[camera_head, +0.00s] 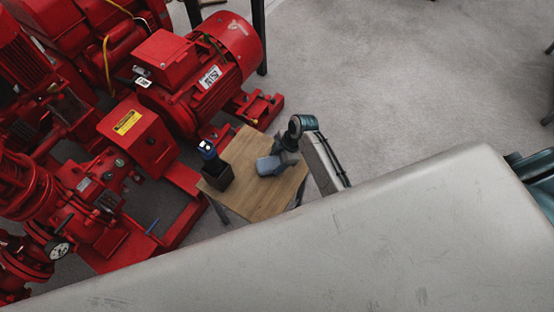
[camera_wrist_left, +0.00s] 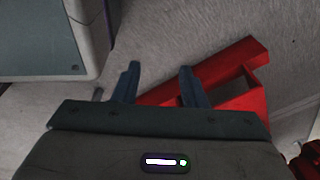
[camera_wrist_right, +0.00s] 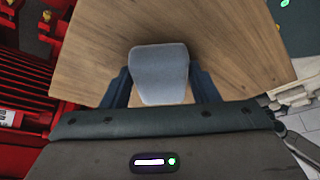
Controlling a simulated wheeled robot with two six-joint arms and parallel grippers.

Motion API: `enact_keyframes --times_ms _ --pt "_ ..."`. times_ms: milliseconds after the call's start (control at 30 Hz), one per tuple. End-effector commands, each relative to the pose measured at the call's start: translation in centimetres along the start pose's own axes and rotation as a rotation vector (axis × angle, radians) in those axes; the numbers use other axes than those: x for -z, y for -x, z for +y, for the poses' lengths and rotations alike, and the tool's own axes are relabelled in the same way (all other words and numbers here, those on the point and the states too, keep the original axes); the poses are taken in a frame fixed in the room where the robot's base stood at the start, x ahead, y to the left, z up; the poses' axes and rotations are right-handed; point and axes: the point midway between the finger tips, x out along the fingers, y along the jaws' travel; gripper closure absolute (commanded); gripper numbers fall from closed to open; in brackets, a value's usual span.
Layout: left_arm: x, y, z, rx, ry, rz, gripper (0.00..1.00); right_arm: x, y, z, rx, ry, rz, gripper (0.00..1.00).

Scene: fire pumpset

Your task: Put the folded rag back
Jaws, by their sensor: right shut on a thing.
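The folded rag is a grey-blue pad (camera_head: 266,166) over the small wooden table (camera_head: 240,205) in the head view. My right gripper (camera_head: 281,160) is at its right side. In the right wrist view the rag (camera_wrist_right: 160,72) sits between the two fingers of my right gripper (camera_wrist_right: 160,88), which is shut on it. The wooden top (camera_wrist_right: 225,45) lies beneath; I cannot tell whether the rag touches it. My left gripper (camera_wrist_left: 158,80) is open and empty in the left wrist view, above the grey floor and a red frame. It is not visible in the head view.
Red pump machinery (camera_head: 200,80) borders the table on the left and back. The floor (camera_head: 400,80) to the right is mostly clear.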

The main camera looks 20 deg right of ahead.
Motion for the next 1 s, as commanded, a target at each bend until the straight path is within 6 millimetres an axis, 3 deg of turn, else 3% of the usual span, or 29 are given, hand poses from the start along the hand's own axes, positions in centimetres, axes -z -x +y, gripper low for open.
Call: enact_keyframes --times_ms 100,133,233,633,1000 --pt "-0.1 -0.1 0.0 0.0 0.0 -0.002 0.61 0.0 -0.1 0.0 0.0 0.0 0.0 0.62" --pt "-0.1 -0.1 0.0 0.0 0.0 -0.003 0.61 -0.1 -0.2 0.0 0.0 0.0 0.0 0.44" --pt "-0.2 0.0 0.0 0.0 0.0 -0.006 0.61 0.0 -0.1 0.0 0.0 0.0 0.0 0.24" --pt "-0.3 0.0 -0.1 0.002 -0.001 -0.004 0.61 0.0 0.7 0.1 -0.002 0.0 0.0 0.24" --pt "-1.8 -0.7 -0.2 0.002 -0.001 -0.015 0.61 0.0 8.1 0.1 -0.004 0.002 -0.001 0.24"
